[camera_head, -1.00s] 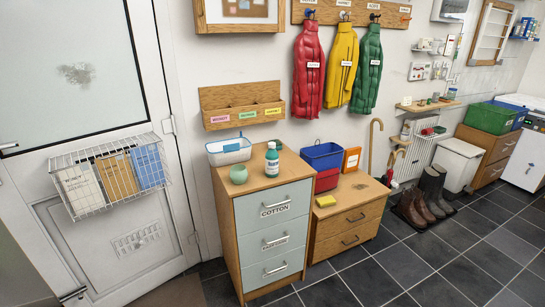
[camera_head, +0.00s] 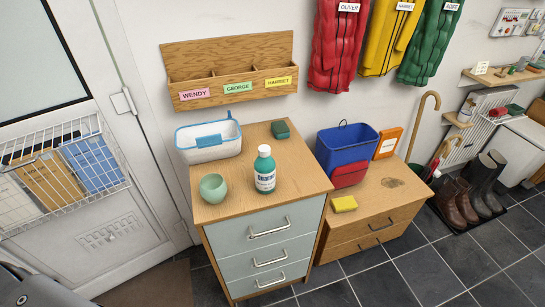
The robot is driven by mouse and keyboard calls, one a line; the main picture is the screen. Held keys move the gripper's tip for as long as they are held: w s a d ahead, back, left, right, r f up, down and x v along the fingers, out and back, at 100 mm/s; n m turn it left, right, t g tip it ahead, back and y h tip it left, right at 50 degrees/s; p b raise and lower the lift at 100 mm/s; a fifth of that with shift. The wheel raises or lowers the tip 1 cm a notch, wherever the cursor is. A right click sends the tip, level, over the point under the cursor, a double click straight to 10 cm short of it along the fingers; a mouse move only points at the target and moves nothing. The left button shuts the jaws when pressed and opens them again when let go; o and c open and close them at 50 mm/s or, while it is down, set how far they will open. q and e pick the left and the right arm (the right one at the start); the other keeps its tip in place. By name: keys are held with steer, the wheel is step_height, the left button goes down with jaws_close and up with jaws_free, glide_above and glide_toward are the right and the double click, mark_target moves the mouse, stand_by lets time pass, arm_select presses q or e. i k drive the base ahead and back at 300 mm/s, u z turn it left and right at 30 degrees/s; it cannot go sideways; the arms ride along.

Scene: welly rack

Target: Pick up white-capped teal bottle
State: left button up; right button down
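The teal bottle (camera_head: 265,172) with a white cap stands upright on the wooden top of the drawer cabinet (camera_head: 231,206), near the middle right of that top. It has a pale label on its front. A round green pot (camera_head: 213,188) stands to its left, apart from it. Neither of my grippers shows in the head view.
A white and blue basket (camera_head: 209,143) and a small dark green item (camera_head: 281,130) sit behind the bottle. A wooden wall organiser (camera_head: 228,72) hangs above. A lower cabinet on the right holds a blue bin (camera_head: 345,149), a red box (camera_head: 349,174) and a yellow sponge (camera_head: 344,204).

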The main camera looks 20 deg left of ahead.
mark_target(265, 165)
steer(key=z, duration=2.35)
steer(key=i, duration=1.45)
steer(key=u, duration=2.9)
